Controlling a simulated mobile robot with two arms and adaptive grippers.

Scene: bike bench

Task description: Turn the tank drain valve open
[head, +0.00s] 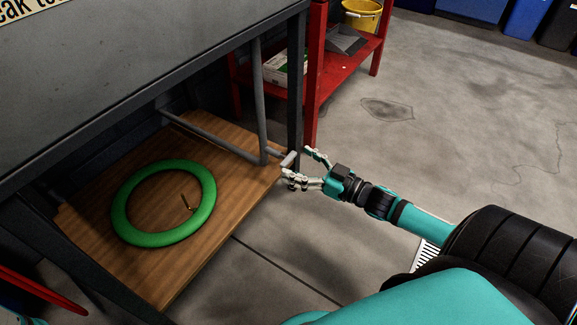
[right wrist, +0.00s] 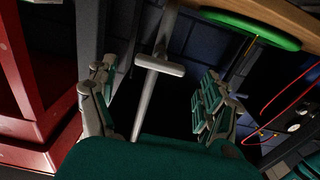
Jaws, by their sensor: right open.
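The tank (head: 130,75) is the big grey box on dark legs at the upper left of the head view. A grey drain pipe (head: 262,100) comes down from it. Near the pipe's lower end is a short grey T-shaped handle (head: 289,159), which looks like the drain valve. My right gripper (head: 305,166) is open around or just before this handle, with a finger to either side in the picture. In the right wrist view the handle (right wrist: 160,65) lies between the open fingers (right wrist: 155,95), and I see no contact. My left gripper is not in view.
A wooden shelf (head: 228,178) under the tank holds a green inner tube (head: 120,210) with a brass valve stem. A red shelf (head: 340,78) behind bears a yellow bucket (head: 362,14) and a white box (head: 283,70). A dark leg (head: 296,80) stands close by. Floor at right is clear.

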